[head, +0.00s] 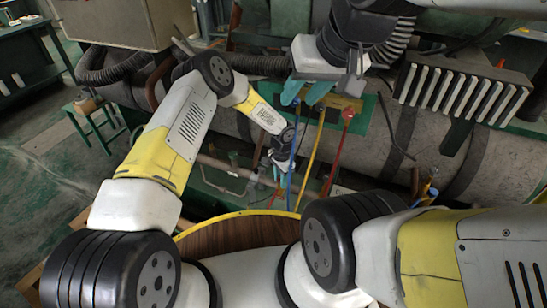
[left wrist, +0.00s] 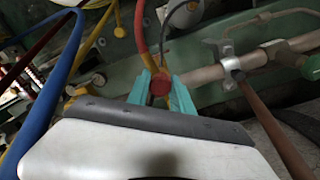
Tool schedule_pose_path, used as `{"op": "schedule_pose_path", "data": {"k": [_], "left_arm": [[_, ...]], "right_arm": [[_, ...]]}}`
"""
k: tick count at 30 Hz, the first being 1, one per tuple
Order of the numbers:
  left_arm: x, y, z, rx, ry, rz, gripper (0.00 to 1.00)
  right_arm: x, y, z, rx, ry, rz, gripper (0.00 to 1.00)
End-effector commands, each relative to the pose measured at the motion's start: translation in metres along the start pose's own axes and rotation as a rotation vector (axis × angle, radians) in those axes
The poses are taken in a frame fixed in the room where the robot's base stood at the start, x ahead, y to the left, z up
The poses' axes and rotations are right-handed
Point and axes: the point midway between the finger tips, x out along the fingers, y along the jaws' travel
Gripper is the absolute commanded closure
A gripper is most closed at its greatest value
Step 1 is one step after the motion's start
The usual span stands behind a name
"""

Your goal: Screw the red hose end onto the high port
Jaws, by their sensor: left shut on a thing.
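My left gripper (head: 279,166) reaches down beside the pipework in the head view. In the left wrist view its teal fingers (left wrist: 161,92) are shut on the red hose end (left wrist: 160,84), and the red hose rises from it. In the head view the red hose (head: 337,155) hangs from a red fitting on the right, but its held end is hidden. My right gripper (head: 305,93) is higher up, its teal fingers apart, near the tops of the blue and yellow hoses. I cannot clearly make out the high port, or whether the hose end touches it.
The blue hose (head: 294,160) and yellow hose (head: 314,150) hang close to my left gripper. A metal pipe with a clamp (left wrist: 232,66) runs to the right in the left wrist view. A round wooden top with a yellow rim (head: 238,213) lies in front.

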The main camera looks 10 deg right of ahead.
Motion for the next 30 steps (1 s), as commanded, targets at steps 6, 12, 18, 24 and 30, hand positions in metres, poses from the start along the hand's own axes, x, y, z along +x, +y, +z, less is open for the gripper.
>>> {"op": "schedule_pose_path", "data": {"k": [6,12,18,24,30], "left_arm": [[0.004,0.0,0.0,0.0,0.0,0.0,1.0],[0.007,0.0,0.0,0.0,0.0,0.001,1.0],[0.01,0.001,0.0,0.0,0.0,0.001,1.0],[0.013,0.0,0.0,0.0,0.0,0.001,1.0],[0.013,0.0,0.0,0.074,0.0,0.0,1.0]], "right_arm": [[0.0,0.0,0.0,0.0,0.0,0.0,0.64],[0.0,0.0,0.0,0.0,0.0,0.0,0.64],[0.0,0.0,0.0,0.0,0.0,0.0,0.64],[0.0,0.0,0.0,0.0,0.0,0.0,0.64],[0.0,0.0,0.0,0.0,0.0,0.0,0.64]]}}
